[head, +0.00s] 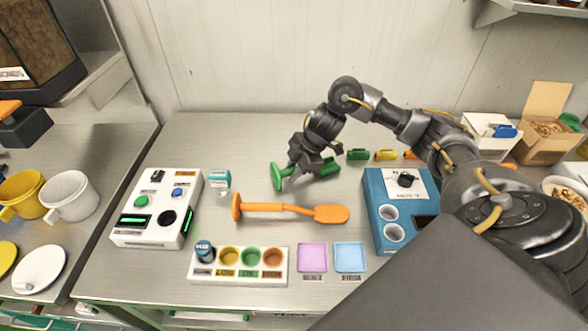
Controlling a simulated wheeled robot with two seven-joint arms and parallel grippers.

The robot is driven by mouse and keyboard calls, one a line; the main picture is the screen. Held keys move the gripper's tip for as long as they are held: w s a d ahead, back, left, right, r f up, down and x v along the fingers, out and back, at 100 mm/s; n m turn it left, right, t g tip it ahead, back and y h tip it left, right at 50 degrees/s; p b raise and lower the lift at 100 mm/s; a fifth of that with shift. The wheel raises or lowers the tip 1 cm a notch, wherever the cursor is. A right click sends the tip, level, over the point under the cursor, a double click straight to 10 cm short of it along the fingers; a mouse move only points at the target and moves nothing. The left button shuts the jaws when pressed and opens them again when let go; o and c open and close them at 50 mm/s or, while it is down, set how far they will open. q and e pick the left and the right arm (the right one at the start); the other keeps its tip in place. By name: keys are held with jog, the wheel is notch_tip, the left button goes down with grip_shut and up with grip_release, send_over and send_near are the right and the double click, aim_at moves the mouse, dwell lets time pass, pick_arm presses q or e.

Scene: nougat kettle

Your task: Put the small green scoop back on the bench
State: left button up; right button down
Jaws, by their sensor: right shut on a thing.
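The small green scoop (278,178) is at the middle of the bench (225,135), just behind the orange paddle. Its crosswise grip end shows on the left, and more green (328,167) shows to the right of the fingers. My right gripper (296,170) reaches down from above and is shut on the green scoop, hiding its middle. The scoop is at or very near the bench top; I cannot tell whether it touches. My left gripper is not in view.
An orange paddle (320,213) lies just in front. A white control box (157,208), a white holder with colored cups (240,276) and a blue unit (377,208) stand around. Small green (358,154) and yellow (386,155) pieces lie behind. The back left bench is clear.

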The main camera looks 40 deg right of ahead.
jog(key=c, duration=1.2)
grip_release()
jog(key=shift+f, duration=0.1)
jog(key=shift+c, duration=0.2)
jog(key=shift+s, duration=0.1)
jog(key=v, duration=1.2)
jog(key=shift+r+p, duration=0.2)
jog(key=shift+p, duration=0.15)
